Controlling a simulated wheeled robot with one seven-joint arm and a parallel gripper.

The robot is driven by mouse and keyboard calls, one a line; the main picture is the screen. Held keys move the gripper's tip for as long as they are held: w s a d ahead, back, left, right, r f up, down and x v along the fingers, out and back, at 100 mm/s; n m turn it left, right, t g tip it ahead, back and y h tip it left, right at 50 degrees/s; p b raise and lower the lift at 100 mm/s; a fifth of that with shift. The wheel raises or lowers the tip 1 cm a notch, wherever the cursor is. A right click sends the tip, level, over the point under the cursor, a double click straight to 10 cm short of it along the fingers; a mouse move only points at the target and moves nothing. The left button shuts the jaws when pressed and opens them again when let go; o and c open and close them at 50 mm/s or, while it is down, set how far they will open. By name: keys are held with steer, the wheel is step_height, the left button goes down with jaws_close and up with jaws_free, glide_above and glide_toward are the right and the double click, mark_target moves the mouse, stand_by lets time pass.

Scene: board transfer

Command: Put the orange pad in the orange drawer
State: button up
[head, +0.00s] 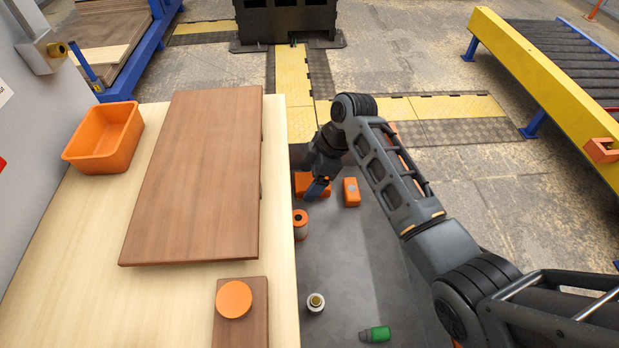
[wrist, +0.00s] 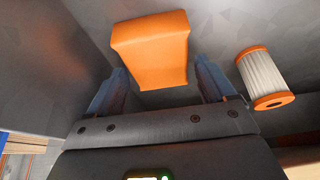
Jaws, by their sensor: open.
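An orange pad (wrist: 152,50), block-like with a bent face, lies on the grey surface in the wrist view. It sits beyond and between the two blue fingers of my gripper (wrist: 160,85), which are apart with nothing clasped. In the head view my gripper (head: 318,188) reaches down beside an orange piece (head: 304,181), probably the same pad, and partly hides it. I cannot make out a drawer for certain. An open orange bin (head: 104,138) stands on the pale tabletop at the left, and looks empty.
A white filter with orange ends (wrist: 262,78) lies close right of the pad in the wrist view. A second orange block (head: 351,192), a green bottle (head: 375,334) and a wooden board (head: 195,175) are in the head view. An orange disc (head: 234,299) rests on a small block.

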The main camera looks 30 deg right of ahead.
steer(key=v, duration=1.1)
steer(key=shift+r, duration=0.2)
steer(key=shift+d, duration=0.1)
